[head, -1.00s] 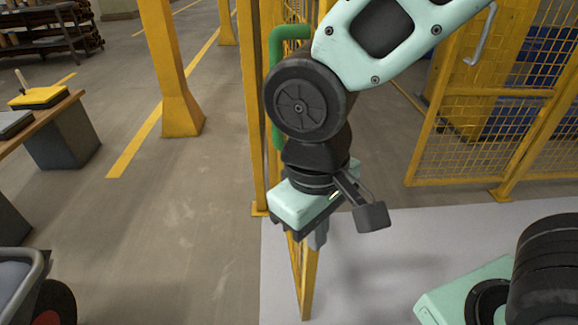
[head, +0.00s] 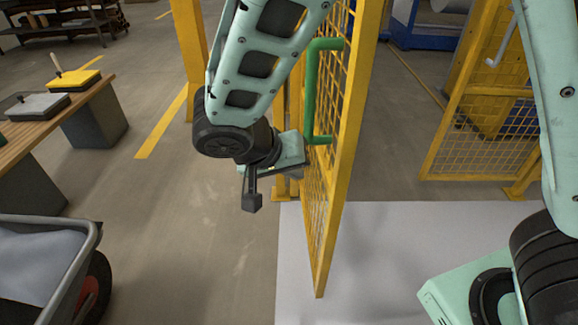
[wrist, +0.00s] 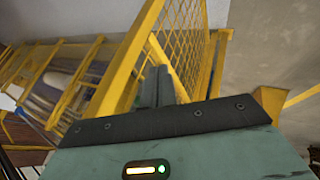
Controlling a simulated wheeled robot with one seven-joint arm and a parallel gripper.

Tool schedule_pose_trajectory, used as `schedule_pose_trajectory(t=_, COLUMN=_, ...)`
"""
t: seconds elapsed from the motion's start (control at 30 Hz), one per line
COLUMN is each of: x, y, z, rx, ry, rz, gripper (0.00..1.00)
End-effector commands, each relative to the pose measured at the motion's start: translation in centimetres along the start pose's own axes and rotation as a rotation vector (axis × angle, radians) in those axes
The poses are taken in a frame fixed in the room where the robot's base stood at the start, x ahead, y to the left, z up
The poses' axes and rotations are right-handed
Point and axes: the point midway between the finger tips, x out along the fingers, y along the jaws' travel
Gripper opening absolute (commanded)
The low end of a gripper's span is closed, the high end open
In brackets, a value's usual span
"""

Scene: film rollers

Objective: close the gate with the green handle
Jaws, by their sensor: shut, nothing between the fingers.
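The gate (head: 333,220) is a yellow frame with mesh, standing swung out at an angle over the pale floor area. Its green handle (head: 310,95) is an upright bar on the gate's left face. My gripper (head: 297,172) is at the left side of the gate, just below the handle's lower end, and does not hold the handle. In the wrist view the grey fingers (wrist: 156,88) are together and empty, in front of yellow mesh and bars. Whether they touch the gate I cannot tell.
A second yellow mesh panel with a grey handle (head: 502,35) stands at the right. A yellow post (head: 190,50) is at the left. A workbench (head: 50,120) and a grey cart (head: 45,265) are on the left. Floor between cart and gate is clear.

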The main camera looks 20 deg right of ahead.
Motion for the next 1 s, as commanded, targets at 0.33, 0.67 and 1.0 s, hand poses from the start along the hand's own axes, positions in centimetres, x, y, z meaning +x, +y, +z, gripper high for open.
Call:
schedule_pose_trajectory(t=0.33, x=5.9, y=1.6, z=0.0, rx=0.001, ry=-0.002, rz=0.0, gripper=0.0)
schedule_pose_trajectory(t=0.67, x=6.9, y=3.6, z=0.0, rx=0.0, ry=-0.001, rz=-0.001, gripper=0.0)
schedule_pose_trajectory(t=1.0, x=6.9, y=3.6, z=0.0, rx=-0.001, ry=-0.001, rz=-0.001, gripper=0.0)
